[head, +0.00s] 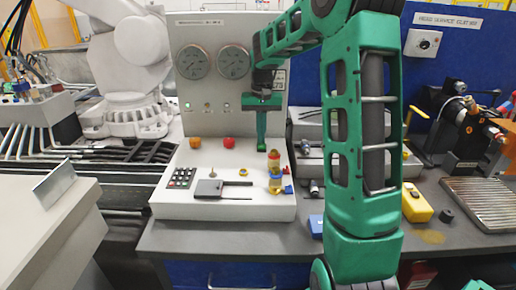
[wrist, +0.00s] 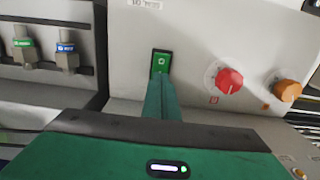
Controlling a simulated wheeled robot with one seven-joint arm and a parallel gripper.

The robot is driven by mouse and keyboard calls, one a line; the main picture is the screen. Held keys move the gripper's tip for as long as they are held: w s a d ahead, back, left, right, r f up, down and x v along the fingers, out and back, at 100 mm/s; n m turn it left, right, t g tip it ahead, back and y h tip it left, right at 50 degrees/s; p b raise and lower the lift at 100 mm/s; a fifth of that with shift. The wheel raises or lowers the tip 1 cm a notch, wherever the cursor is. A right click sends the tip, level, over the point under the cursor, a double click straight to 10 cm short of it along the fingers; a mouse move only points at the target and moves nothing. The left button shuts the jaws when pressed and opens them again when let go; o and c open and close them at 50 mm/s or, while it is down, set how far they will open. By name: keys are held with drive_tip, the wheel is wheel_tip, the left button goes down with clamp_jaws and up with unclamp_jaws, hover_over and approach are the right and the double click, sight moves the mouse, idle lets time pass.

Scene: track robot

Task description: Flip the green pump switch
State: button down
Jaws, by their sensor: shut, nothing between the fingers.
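The green pump switch (wrist: 161,63) is a small green rocker with a pale mark in a dark frame, on the pale panel in the wrist view. My gripper (wrist: 160,84) is shut and empty, its green fingers pointing at the switch. The fingertips overlap the switch's near end in the wrist view, and I cannot tell whether they touch it.
A red knob (wrist: 229,80) and an orange knob (wrist: 288,91) sit beside the switch. Two round gauges (head: 233,62) are above on the panel. A yellow and red fitting (head: 274,170) stands close below my gripper. Green and blue tagged parts (wrist: 66,50) are at the wrist view's left.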

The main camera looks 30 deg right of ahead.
wheel_tip(320, 180, up, 7)
idle(1.0)
idle(0.4)
